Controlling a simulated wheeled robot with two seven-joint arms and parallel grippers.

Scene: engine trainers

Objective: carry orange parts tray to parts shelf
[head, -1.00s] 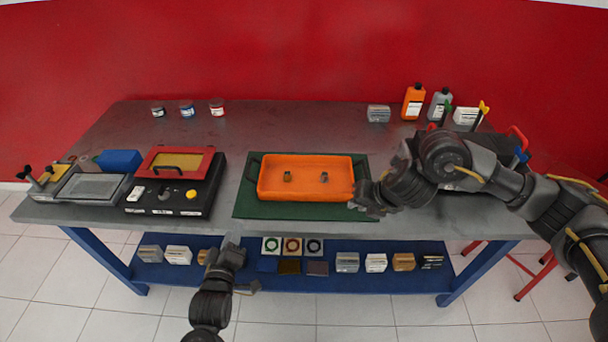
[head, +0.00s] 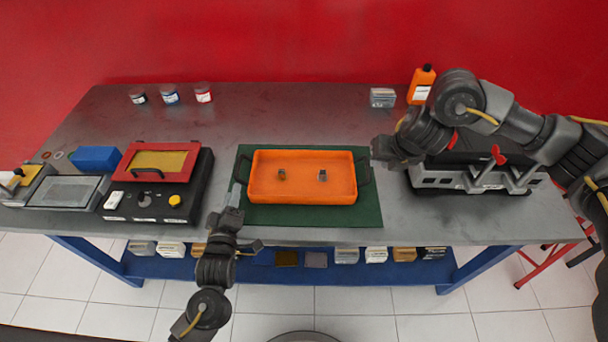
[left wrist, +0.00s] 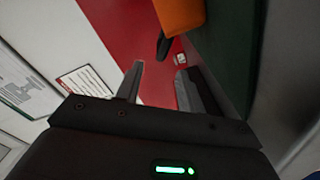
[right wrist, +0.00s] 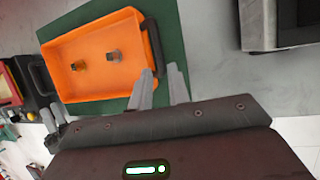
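The orange tray (head: 302,194) sits on a green mat (head: 345,215) on the workbench, with two small metal parts inside and a dark handle at each end. In the head view my left gripper (head: 232,205) is at the mat's front left, near the tray's left handle; the left wrist view shows its fingers (left wrist: 158,88) apart and empty, the handle beyond them. My right gripper (head: 380,155) is by the tray's right handle; its fingers (right wrist: 160,88) are apart, just short of the handle (right wrist: 152,45) in the right wrist view. A blue lower shelf (head: 320,271) runs under the bench.
A black box with a red frame (head: 160,163) stands left of the mat. A grey engine-like block (head: 475,178) stands right, partly behind my right arm. Jars, an orange bottle (head: 421,84) and a small box (head: 383,98) line the back. Several boxes sit on the lower shelf.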

